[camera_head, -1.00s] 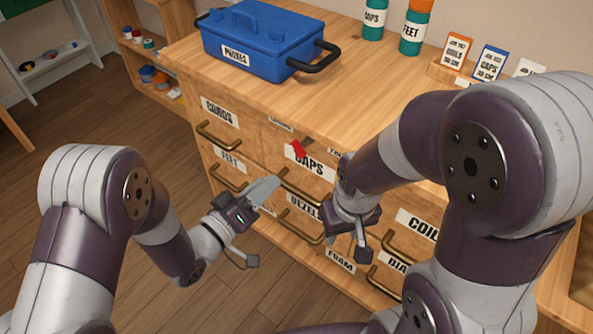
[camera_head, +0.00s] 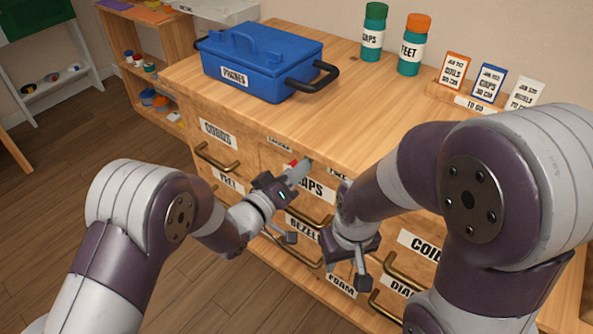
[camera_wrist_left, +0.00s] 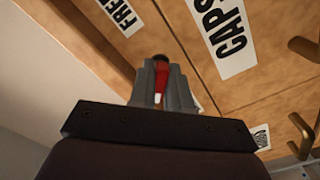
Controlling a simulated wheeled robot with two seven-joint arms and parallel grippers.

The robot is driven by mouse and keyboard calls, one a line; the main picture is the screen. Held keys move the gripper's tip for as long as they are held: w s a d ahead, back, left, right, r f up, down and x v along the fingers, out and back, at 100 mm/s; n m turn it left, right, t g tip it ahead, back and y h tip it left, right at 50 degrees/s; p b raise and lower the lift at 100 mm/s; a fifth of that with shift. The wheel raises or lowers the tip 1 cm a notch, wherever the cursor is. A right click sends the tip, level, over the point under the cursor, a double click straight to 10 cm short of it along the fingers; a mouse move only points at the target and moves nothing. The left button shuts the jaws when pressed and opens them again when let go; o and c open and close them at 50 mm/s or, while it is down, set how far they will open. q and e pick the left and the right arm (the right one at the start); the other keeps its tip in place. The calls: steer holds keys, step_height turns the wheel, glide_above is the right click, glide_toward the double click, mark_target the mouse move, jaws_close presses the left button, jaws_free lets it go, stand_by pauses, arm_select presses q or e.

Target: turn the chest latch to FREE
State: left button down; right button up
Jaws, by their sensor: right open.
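The red chest latch (camera_head: 292,163) is on the dresser's front above the CAPS drawer, partly hidden by my left gripper. My left gripper (camera_head: 302,170) is at the latch. In the left wrist view, the red latch (camera_wrist_left: 161,80) shows between the grey fingertips (camera_wrist_left: 162,90); I cannot tell whether they press on it. The FREE label (camera_head: 338,174) is right of the latch, and also shows at the top of the left wrist view (camera_wrist_left: 122,14). Another small label (camera_head: 280,144) is at its upper left. My right gripper (camera_head: 345,278) is open and empty, low before the drawers.
A blue PHONES box (camera_head: 262,65) stands on the dresser top (camera_head: 330,110). Two green bottles (camera_head: 374,35) and small cards (camera_head: 488,82) stand toward the back right. Brass drawer handles (camera_head: 217,158) stick out of the front. Open floor lies to the left.

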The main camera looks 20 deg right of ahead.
arm_select(q)
steer(key=shift+m, duration=0.3)
steer(key=m+b, duration=0.1)
steer(key=m, duration=0.3)
steer(key=shift+f+m, duration=0.15)
steer(key=shift+m, duration=0.25)
steer(key=m+b, duration=0.1)
steer(key=m, duration=0.2)
steer(key=shift+m, duration=0.3)
steer(key=m+b, duration=0.2)
steer(key=m, duration=0.2)
steer(key=shift+w+a+f, duration=0.1)
steer(key=shift+m+b, duration=1.3)
steer(key=shift+m, duration=1.1)
steer(key=c, duration=1.2)
jaws_free()
steer(key=shift+r, duration=0.2)
steer(key=shift+o, duration=0.2)
